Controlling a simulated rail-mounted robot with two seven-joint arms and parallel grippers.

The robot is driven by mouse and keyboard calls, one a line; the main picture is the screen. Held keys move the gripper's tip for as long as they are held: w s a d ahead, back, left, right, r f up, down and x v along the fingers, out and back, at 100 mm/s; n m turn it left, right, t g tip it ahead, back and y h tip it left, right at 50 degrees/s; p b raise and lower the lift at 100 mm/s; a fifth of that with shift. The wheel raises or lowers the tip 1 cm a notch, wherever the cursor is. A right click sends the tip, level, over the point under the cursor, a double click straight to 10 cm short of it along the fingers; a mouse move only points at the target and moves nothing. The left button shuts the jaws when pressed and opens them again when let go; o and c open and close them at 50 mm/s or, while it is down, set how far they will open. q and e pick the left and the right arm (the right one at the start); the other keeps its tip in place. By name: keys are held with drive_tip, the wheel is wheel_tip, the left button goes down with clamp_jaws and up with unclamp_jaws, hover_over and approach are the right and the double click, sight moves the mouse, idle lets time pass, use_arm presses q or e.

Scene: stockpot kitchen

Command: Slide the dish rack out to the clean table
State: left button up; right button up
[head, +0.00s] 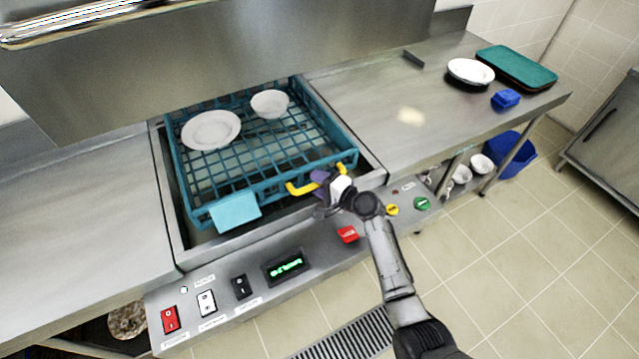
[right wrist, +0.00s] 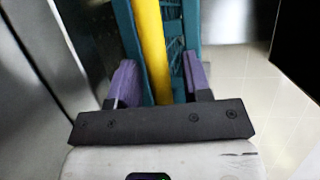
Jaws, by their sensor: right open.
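The teal dish rack (head: 262,154) sits in the recessed bay of the dishwasher under the raised metal hood. A white plate (head: 210,130) and a white bowl (head: 270,104) are in it. A yellow handle (head: 300,189) is on its front right side. My right gripper (head: 324,184) is at that handle. In the right wrist view its purple fingers (right wrist: 158,84) are apart, with the yellow handle (right wrist: 150,45) between them; I cannot tell whether they touch it. My left gripper is not in view. The clean table (head: 390,95) is the steel counter right of the bay.
A white dish stack (head: 470,71), a green tray (head: 516,66) and a blue sponge-like block (head: 506,98) stand at the table's far end. Its near part is clear. A raised rim borders the bay. The control panel (head: 290,266) runs along the front. A blue bin (head: 510,153) stands below.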

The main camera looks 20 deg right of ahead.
drive_tip(key=shift+c, duration=0.2)
clamp_jaws()
idle(0.4)
